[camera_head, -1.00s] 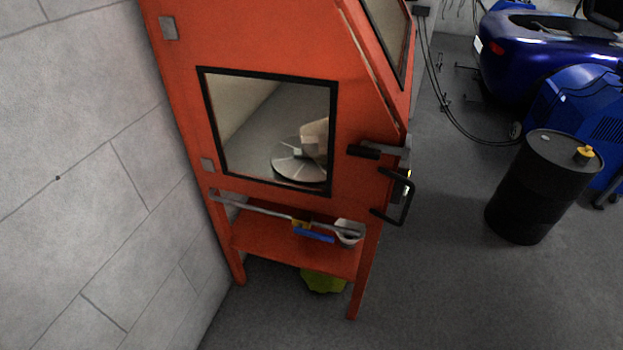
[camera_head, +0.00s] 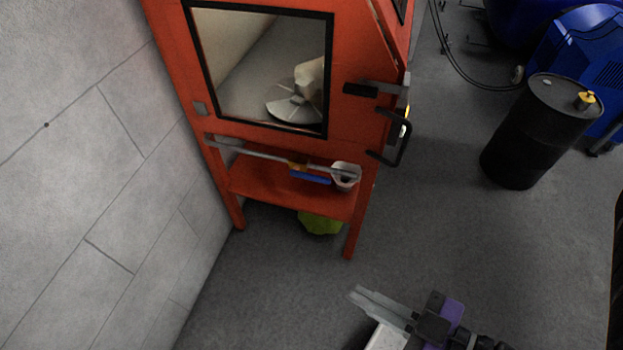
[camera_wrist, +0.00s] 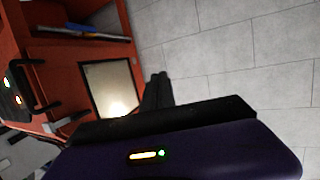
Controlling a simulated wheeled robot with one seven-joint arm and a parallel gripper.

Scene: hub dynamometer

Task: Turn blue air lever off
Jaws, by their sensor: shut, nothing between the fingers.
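The blue air lever (camera_head: 310,178) sits below the window on the front of the orange cabinet, next to a yellow fitting on a grey pipe (camera_head: 265,154). It lies roughly along the pipe, tilting slightly down to the right. In the wrist view a blue handle (camera_wrist: 78,30) shows on the cabinet's shelf side at upper left. My gripper (camera_head: 362,294) is at the bottom of the head view, in front of and below the cabinet, well apart from the lever. In the wrist view my gripper (camera_wrist: 160,76) has its fingers together and empty.
The orange cabinet (camera_head: 270,190) stands by a grey block wall (camera_head: 70,200). A white cup-like part (camera_head: 345,176) sits at the pipe's right end. A black door handle (camera_head: 398,140) juts out at right. A black drum (camera_head: 530,135) stands further right. The floor before the cabinet is clear.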

